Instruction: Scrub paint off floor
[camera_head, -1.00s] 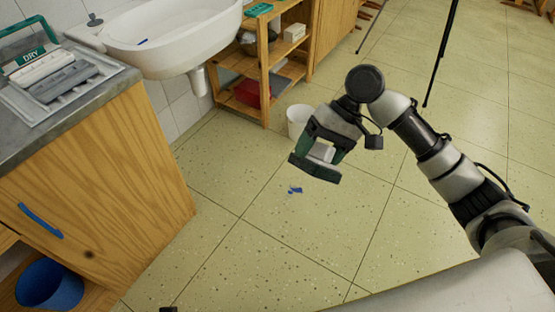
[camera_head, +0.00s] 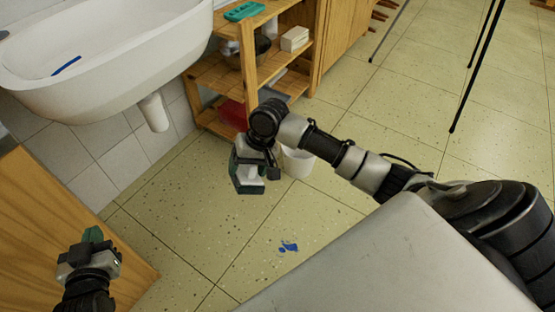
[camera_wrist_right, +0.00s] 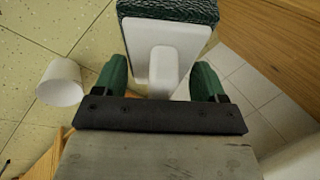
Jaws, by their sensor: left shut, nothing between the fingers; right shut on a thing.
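A small blue paint splotch (camera_head: 288,246) lies on the pale tiled floor, low and right of centre in the head view. My right gripper (camera_head: 252,160) is up and left of it in the picture, above the floor and apart from the paint. It is shut on a scrubber (camera_wrist_right: 166,40), which has a white handle between the green fingers and a dark green textured pad. The scrubber also shows in the head view (camera_head: 248,187). My left gripper (camera_head: 92,243) is at the lower left, shut and empty, near the wooden cabinet.
A white sink (camera_head: 110,60) hangs on the tiled wall at upper left, with a blue streak inside. A wooden shelf (camera_head: 268,72) stands beside it. A white bucket (camera_head: 298,162) is on the floor behind my right arm. A wooden cabinet (camera_head: 50,215) is at left. Dark thin legs stand upper right.

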